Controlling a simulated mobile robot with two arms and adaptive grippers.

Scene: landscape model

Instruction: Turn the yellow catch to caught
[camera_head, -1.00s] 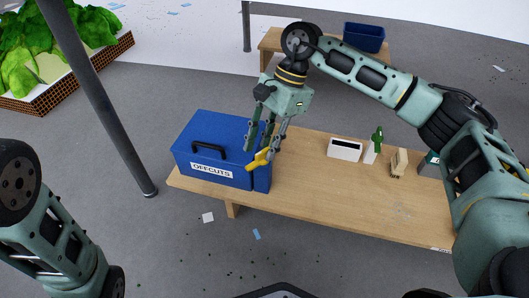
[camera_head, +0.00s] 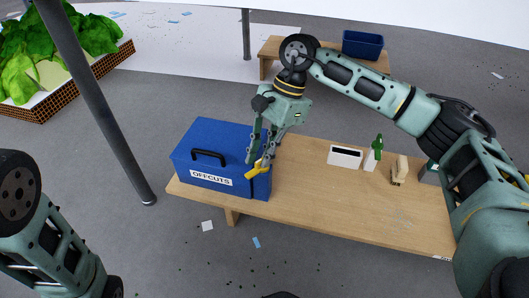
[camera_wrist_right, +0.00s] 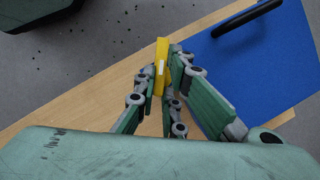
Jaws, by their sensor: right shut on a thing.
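A blue box (camera_head: 215,143) labelled OFFCUTS, with a black handle (camera_head: 209,155) on its lid, stands at the left end of the low wooden bench. The yellow catch (camera_head: 257,170) is at the box's right end. My right gripper (camera_head: 261,162) is shut on the catch, and its fingers hide part of it. In the right wrist view the yellow catch (camera_wrist_right: 162,62) stands between the fingertips (camera_wrist_right: 163,80), beside the blue lid (camera_wrist_right: 255,65). Of my left arm only links show at the lower left; its gripper is out of view.
A grey post (camera_head: 105,120) stands left of the bench. A blue bin (camera_head: 362,44) is behind.

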